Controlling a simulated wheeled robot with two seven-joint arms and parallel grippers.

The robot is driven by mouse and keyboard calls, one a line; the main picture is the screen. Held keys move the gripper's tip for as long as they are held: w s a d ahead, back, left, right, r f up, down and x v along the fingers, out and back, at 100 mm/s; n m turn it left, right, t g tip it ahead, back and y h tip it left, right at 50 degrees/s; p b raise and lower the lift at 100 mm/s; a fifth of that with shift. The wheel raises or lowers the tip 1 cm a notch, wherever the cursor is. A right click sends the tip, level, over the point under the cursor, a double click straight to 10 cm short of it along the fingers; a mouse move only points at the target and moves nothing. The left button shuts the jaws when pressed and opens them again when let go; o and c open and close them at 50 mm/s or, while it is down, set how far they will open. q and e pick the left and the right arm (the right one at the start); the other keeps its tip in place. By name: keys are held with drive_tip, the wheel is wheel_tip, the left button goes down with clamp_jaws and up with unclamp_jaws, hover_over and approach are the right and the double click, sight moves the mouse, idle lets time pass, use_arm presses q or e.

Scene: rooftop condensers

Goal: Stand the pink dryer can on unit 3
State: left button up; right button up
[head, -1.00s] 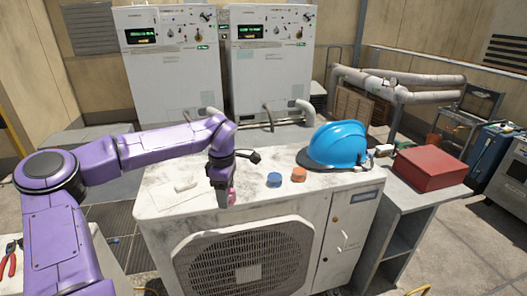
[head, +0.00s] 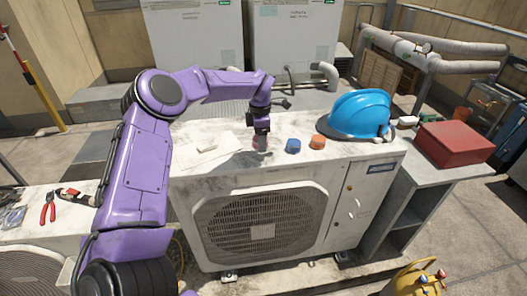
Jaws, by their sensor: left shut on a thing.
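My left gripper (head: 260,127) points down over the top of a weathered white condenser unit (head: 362,160). I cannot read a number on the unit. My right gripper is not in view.
A blue hard hat (head: 360,115) sits on the unit's right part. A pale sheet (head: 205,150) lies on its left part. A red box (head: 455,143) stands on a side stand at the right. Red-handled pliers (head: 48,208) lie at the far left. Pipes (head: 420,50) run behind.

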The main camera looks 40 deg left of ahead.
sight(263, 156)
use_arm(q)
drive_tip(key=shift+w+f, duration=0.65)
drive_tip(key=shift+f, duration=0.35)
wheel_tip(263, 156, down, 3)
drive_tip(key=b, duration=0.3)
drive_tip(key=shift+f, duration=0.15)
drive_tip(key=shift+w+a, duration=0.1)
drive_tip(key=shift+w, duration=0.05)
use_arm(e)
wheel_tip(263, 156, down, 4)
use_arm(q)
drive_tip(key=o, duration=0.7)
drive_tip(key=shift+c, duration=0.2)
drive_tip(key=o, duration=0.4)
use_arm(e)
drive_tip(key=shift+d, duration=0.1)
use_arm(q)
drive_tip(key=shift+r, duration=0.3)
wheel_tip(263, 156, up, 12)
drive_tip(key=shift+f+b, duration=0.15)
drive_tip(key=shift+b, duration=0.6)
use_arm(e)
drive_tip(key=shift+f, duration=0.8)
